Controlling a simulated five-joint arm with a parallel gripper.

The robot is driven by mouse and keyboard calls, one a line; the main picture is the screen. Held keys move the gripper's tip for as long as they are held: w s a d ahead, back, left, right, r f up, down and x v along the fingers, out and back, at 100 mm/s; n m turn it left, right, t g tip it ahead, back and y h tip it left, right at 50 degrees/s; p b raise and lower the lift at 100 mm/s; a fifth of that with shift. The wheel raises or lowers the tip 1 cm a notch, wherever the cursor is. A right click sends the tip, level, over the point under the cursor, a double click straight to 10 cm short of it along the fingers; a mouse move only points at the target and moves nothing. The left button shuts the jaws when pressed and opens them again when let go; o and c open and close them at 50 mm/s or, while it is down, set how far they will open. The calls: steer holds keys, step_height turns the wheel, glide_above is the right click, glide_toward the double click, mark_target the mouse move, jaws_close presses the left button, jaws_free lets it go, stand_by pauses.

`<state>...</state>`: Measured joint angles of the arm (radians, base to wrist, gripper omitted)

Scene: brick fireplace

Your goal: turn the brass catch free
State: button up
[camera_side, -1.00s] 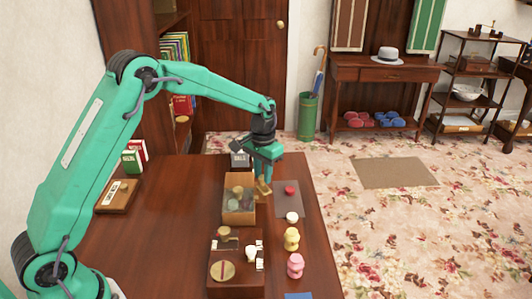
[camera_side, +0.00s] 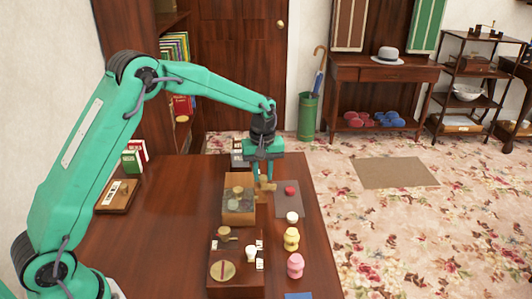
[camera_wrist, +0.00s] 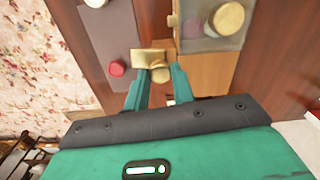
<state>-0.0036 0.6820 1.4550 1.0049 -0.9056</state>
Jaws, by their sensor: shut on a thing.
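The brass catch (camera_side: 268,186) is at the right side of a light wooden box (camera_side: 238,217) with a clear top, on the brown table. In the wrist view the catch (camera_wrist: 150,57) shows as a flat brass bar with a rounded part below it. My green gripper (camera_side: 263,176) points down over it. In the wrist view its two fingers (camera_wrist: 158,77) are shut on the catch, one on each side of the rounded part. The fingers hide part of the catch. Round brass things show under the clear top.
A grey mat (camera_side: 289,208) with a red knob (camera_side: 290,190) lies just right of the catch. White (camera_side: 292,217), yellow (camera_side: 291,239) and pink (camera_side: 295,266) pieces stand in front of it. A dark wooden box (camera_side: 236,289) stands nearer.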

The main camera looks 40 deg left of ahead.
mark_target(263, 177)
steer(key=shift+n, duration=0.8)
steer(key=shift+r, duration=0.1)
steer(key=o, duration=1)
steer(key=shift+r, duration=3.85)
steer(key=shift+r, duration=0.1)
